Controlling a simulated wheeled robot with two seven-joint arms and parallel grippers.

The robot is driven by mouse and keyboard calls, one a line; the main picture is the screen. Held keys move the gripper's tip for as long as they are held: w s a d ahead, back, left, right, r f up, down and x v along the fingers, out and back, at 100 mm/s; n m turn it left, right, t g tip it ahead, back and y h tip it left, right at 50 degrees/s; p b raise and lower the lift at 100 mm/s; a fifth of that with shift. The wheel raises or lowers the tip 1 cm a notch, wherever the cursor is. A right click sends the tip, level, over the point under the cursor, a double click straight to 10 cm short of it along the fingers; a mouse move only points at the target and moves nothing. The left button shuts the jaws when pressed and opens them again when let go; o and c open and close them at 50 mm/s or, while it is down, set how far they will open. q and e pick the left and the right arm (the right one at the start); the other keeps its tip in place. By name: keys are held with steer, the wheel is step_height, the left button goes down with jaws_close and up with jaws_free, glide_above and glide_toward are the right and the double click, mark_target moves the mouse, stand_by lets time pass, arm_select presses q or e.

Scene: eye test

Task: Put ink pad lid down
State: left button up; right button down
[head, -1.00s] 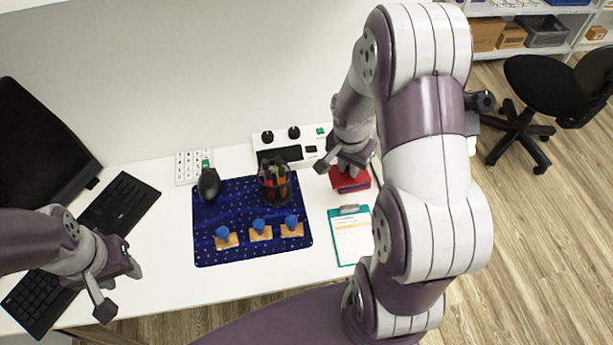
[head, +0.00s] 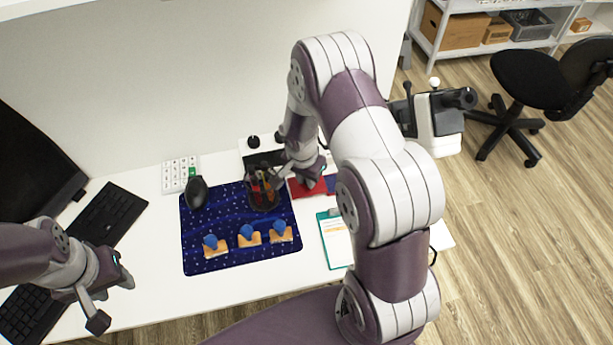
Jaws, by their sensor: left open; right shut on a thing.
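The red ink pad lid (head: 304,189) is at the right edge of the blue mat, just right of the pen cup. My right gripper (head: 299,176) is shut on the lid from above; its fingers partly hide it. I cannot tell whether the lid touches the table. My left gripper (head: 113,301) is open and empty at the lower left, near the table's front edge.
The pen cup (head: 262,193) stands close left of the lid. Three blue-handled stamps (head: 249,236) stand on the starry blue mat (head: 222,213). A clipboard (head: 336,240) lies in front of the ink pad.

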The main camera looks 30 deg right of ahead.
mark_target(303, 190)
steer(key=shift+d+f, duration=0.1)
steer(key=shift+f, duration=0.3)
steer(key=c, duration=1.1)
jaws_free()
steer(key=shift+r, duration=0.1)
steer(key=shift+o, duration=0.2)
steer(key=shift+r, duration=0.2)
steer(key=shift+r+p, duration=0.65)
steer(key=shift+p, duration=0.1)
step_height(303, 190, up, 10)
steer(key=a, duration=0.2)
steer(key=s+a+r+n, duration=0.3)
steer(key=s+n, duration=0.3)
steer(key=s+a+r+n+y, duration=0.1)
steer(key=s+a+r+n, duration=0.2)
steer(key=s+n, duration=0.3)
steer(key=shift+s+r+y+p, duration=0.25)
steer(key=shift+s+y+p, duration=0.1)
steer(key=shift+s, duration=0.4)
